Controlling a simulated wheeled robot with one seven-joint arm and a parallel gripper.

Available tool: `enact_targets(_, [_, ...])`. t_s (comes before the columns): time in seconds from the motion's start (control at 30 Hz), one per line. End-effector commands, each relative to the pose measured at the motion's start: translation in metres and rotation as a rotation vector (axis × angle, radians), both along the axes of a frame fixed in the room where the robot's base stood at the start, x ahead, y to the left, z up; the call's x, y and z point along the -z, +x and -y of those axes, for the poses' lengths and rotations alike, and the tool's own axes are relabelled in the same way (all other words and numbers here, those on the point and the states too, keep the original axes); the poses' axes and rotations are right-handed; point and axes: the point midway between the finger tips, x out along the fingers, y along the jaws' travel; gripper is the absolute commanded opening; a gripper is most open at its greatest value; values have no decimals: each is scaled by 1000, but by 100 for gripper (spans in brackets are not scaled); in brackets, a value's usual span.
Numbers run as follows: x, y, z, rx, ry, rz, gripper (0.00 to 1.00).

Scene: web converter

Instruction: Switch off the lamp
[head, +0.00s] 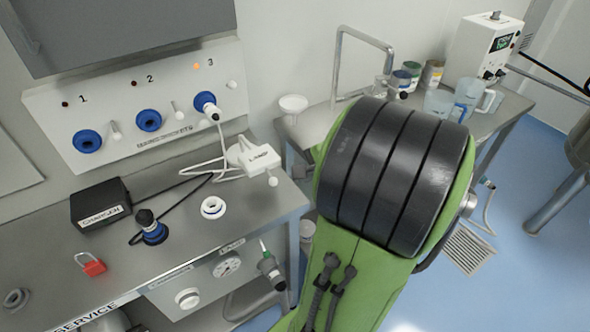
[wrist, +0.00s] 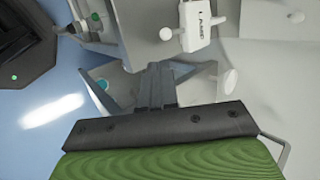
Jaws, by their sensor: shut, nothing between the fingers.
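The white box labelled LAMP (head: 253,156) lies on the bench at its right side, with a white ball-ended lever (head: 272,181) at its front. Its white cable runs to a plug (head: 208,108) in blue socket 3 on the wall panel, whose light (head: 196,66) glows orange. A white switch peg (head: 178,110) stands out between sockets 2 and 3. The LAMP box also shows at the top of the wrist view (wrist: 196,30). There my gripper (wrist: 158,68) is shut and empty, below and apart from the box. My arm hides it in the head view.
A black charger box (head: 101,203), a loose blue-and-black plug (head: 152,230), a white ring (head: 213,207) and a red padlock (head: 92,264) lie on the bench. A second table (head: 515,108) at the right holds jugs and cans. Blue floor is open at the right.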

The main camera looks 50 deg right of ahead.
Motion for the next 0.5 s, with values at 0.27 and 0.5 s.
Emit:
enact_targets(0.27, [-18, -27, -2, 1, -1, 1, 0])
enact_targets(0.5, [-18, -27, -2, 0, 0, 0, 0])
